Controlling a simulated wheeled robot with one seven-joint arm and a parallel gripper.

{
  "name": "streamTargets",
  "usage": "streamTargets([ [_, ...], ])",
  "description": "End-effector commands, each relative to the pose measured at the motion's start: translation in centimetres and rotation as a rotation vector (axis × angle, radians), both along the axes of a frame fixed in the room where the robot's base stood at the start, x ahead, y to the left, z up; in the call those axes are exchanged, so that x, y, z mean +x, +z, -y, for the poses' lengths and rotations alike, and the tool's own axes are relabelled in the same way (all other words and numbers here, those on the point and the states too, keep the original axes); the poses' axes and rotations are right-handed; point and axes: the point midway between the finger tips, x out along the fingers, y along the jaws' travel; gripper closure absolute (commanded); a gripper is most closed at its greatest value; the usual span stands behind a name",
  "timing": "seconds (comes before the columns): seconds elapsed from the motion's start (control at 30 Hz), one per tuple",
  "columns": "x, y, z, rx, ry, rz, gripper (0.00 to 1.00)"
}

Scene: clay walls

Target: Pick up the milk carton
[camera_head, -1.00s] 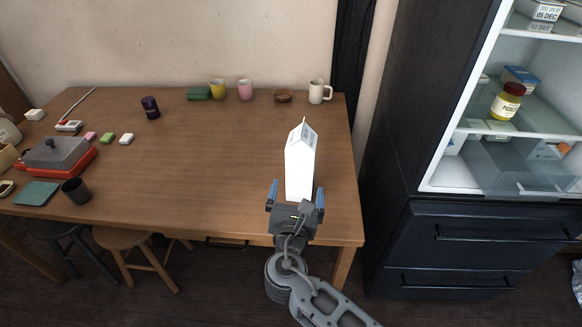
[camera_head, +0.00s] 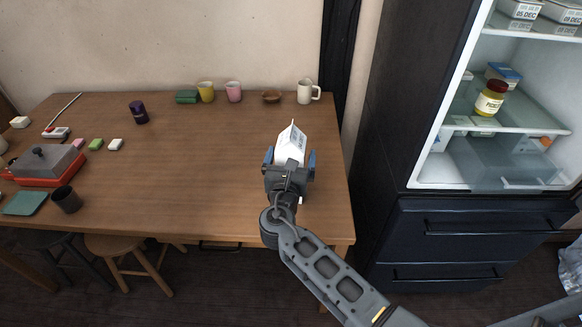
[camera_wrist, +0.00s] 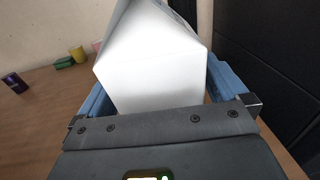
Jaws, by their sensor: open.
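The white milk carton (camera_head: 291,143) with a gabled top stands upright on the wooden table (camera_head: 215,170) near its right end. My gripper (camera_head: 289,160) is at the carton, with one blue finger on each side of it. In the wrist view the carton (camera_wrist: 150,65) fills the space between the open fingers (camera_wrist: 158,88), close to the palm. I cannot tell whether the fingers touch it. The gripper hides most of the carton's lower part in the head view.
Mugs, including a white one (camera_head: 305,92), stand along the table's back edge with a brown bowl (camera_head: 271,97). The open fridge (camera_head: 490,150) stands to the right. The table's middle is clear.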

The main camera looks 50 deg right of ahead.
Motion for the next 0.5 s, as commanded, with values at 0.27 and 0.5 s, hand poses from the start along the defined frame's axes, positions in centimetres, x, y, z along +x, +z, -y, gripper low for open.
streamTargets([
  [0.27, -0.02, -0.03, -0.03, 0.000, 0.001, 0.000, 0.11],
  [0.5, -0.03, -0.03, -0.04, 0.000, 0.001, 0.000, 0.34],
])
